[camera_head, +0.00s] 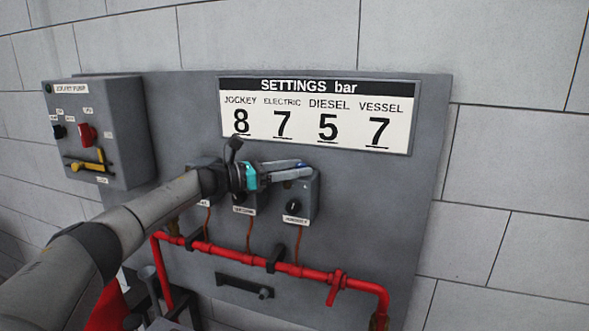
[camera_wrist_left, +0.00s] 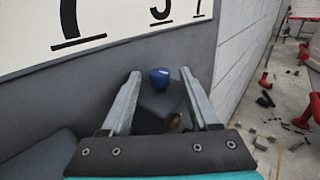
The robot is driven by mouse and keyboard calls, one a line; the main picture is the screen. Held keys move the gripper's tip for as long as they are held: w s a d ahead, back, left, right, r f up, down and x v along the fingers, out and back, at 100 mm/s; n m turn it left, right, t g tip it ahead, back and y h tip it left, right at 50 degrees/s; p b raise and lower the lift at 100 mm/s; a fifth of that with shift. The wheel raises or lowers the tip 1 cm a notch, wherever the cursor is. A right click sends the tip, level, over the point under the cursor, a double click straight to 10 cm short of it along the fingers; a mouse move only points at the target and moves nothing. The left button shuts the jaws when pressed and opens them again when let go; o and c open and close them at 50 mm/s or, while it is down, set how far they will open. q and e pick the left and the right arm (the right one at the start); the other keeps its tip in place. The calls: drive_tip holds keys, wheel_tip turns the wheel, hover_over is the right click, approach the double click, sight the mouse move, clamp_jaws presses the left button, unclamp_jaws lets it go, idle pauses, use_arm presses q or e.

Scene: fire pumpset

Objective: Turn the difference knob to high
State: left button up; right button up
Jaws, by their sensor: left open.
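A blue knob (camera_wrist_left: 159,77) stands on top of a dark grey box in the left wrist view. This looks like the rightmost switch box (camera_head: 302,195) under the sign in the head view, with a black dial (camera_head: 293,207) on its front. No high or low marking can be read. My left gripper (camera_head: 303,169) is open at the top of this box. In the wrist view its fingertips (camera_wrist_left: 160,73) lie on either side of the blue knob, with visible gaps. The left arm hides much of the other boxes. My right gripper is not in view.
The settings sign (camera_head: 318,116) is on the grey panel (camera_head: 425,150) just above the gripper. A jockey pump box (camera_head: 125,140) with a red switch and yellow handle is at the left. A red pipe (camera_head: 308,272) runs below. Right of the box, the panel is bare.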

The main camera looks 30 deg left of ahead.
use_arm(q)
drive_tip(key=b+v, duration=0.7)
drive_tip(key=v, duration=0.8)
drive_tip(key=shift+b, duration=0.4)
drive_tip(key=shift+s, duration=0.1)
